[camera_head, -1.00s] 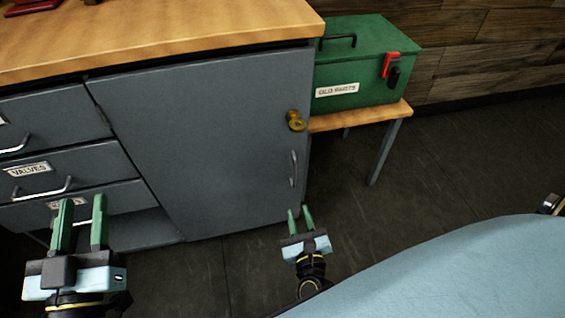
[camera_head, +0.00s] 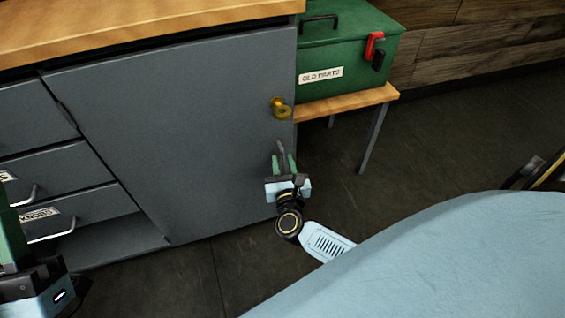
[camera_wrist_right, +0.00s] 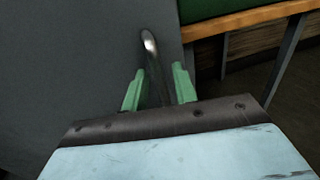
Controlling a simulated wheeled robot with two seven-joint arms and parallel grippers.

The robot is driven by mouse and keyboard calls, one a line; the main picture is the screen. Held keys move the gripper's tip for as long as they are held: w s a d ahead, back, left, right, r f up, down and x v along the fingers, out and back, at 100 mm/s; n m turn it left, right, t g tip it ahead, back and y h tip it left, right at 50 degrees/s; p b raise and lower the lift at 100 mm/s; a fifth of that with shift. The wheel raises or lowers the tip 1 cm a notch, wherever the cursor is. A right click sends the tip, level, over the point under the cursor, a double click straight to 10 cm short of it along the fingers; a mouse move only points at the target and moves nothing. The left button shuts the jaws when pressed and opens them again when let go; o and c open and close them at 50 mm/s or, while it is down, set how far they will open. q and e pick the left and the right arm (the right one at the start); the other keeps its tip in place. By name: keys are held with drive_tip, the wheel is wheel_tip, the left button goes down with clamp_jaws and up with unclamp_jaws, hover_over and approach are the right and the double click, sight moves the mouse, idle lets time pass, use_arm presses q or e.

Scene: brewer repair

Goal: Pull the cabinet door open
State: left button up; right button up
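The grey cabinet door (camera_head: 180,130) is closed, with a brass lock (camera_head: 281,108) near its upper right edge. Its vertical metal handle (camera_head: 281,150) is below the lock; it also shows in the right wrist view (camera_wrist_right: 150,50). My right gripper (camera_head: 285,165) is at the handle, with its green fingers (camera_wrist_right: 157,88) apart on either side of the bar. I see a gap between the bar and the right finger; contact with the left finger is unclear. My left gripper (camera_head: 30,285) is cut off at the lower left edge, and its fingertips are not clearly seen.
Drawers (camera_head: 50,175) with metal pulls are left of the door. A green "OLD PARTS" box (camera_head: 345,55) sits on a small wooden table (camera_head: 350,101) to the right, its metal leg (camera_head: 374,138) close to the door side. The dark floor (camera_head: 430,150) is open on the right.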

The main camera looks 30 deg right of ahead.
use_arm(q)
drive_tip(key=shift+s+r, duration=0.1)
drive_tip(key=shift+s, duration=0.05)
use_arm(e)
drive_tip(key=shift+w+d, duration=0.2)
drive_tip(key=shift+w, duration=0.25)
clamp_jaws()
